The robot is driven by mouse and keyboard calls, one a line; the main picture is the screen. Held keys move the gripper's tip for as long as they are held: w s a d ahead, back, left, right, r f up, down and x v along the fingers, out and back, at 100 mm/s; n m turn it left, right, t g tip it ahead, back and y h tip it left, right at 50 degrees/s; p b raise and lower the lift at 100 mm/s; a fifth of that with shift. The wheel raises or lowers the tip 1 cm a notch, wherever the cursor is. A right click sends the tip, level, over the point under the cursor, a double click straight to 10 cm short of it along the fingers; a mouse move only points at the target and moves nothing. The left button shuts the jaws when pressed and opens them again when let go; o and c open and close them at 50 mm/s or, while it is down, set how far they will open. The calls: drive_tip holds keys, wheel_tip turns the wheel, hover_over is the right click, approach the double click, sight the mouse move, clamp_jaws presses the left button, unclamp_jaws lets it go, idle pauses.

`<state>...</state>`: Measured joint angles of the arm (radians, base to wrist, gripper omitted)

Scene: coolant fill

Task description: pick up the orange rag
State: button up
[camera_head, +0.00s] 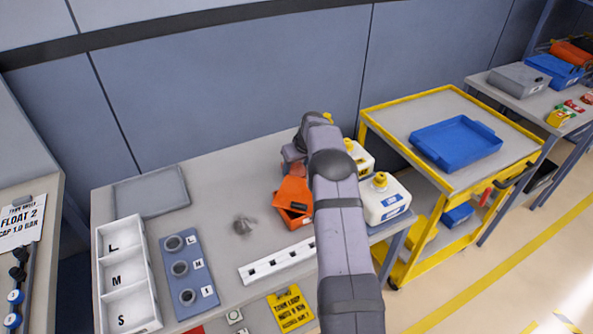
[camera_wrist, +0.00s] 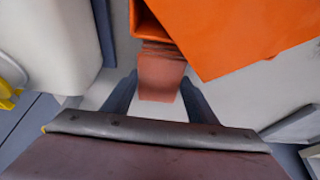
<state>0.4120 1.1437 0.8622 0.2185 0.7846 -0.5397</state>
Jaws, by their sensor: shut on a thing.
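The orange rag (camera_wrist: 160,75), a dull orange folded strip, is in the wrist view between the two dark fingers of my gripper (camera_wrist: 158,97). The gripper is shut on it. The rag's upper end lies against the edge of an orange bin (camera_wrist: 228,35); I cannot tell whether they touch. In the head view the orange bin (camera_head: 292,203) stands on the grey bench left of my arm, with my gripper just behind it. I cannot make out the fingertips or the rag clearly there.
White jugs with yellow caps (camera_head: 388,200) stand close on the right of my arm. A white slotted rail (camera_head: 277,262) lies in front of the bin. The bench's back left holds a grey tray (camera_head: 150,192).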

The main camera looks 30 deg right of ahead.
drive_tip(key=a+b, duration=0.5)
drive_tip(key=a, duration=0.8)
drive_tip(key=shift+a+r, duration=0.2)
wheel_tip(320, 180, up, 14)
drive_tip(key=b, duration=0.1)
drive_tip(key=shift+d+f, duration=0.15)
drive_tip(key=shift+d, duration=0.05)
drive_tip(key=shift+o, duration=0.6)
drive_tip(key=shift+n, duration=0.4)
drive_tip(key=a+r+p, duration=0.1)
drive_tip(key=r, duration=0.2)
drive_tip(key=a+r+p, duration=0.2)
drive_tip(key=r, duration=0.1)
drive_tip(key=a+r+p, duration=0.1)
drive_tip(key=r+p, duration=0.1)
drive_tip(key=r, duration=0.1)
drive_tip(key=shift+w+a, duration=0.1)
drive_tip(key=shift+a, duration=0.15)
drive_tip(key=s+a+f+n+p, duration=0.1)
drive_tip(key=s+a+f+p, duration=0.15)
drive_tip(key=s, duration=0.25)
drive_tip(key=s+a+f+p, duration=0.1)
drive_tip(key=s+a+p, duration=0.2)
drive_tip(key=s+p, duration=0.15)
drive_tip(key=shift+m, duration=0.5)
drive_tip(key=s+f, duration=1.3)
drive_tip(key=shift+f, duration=0.15)
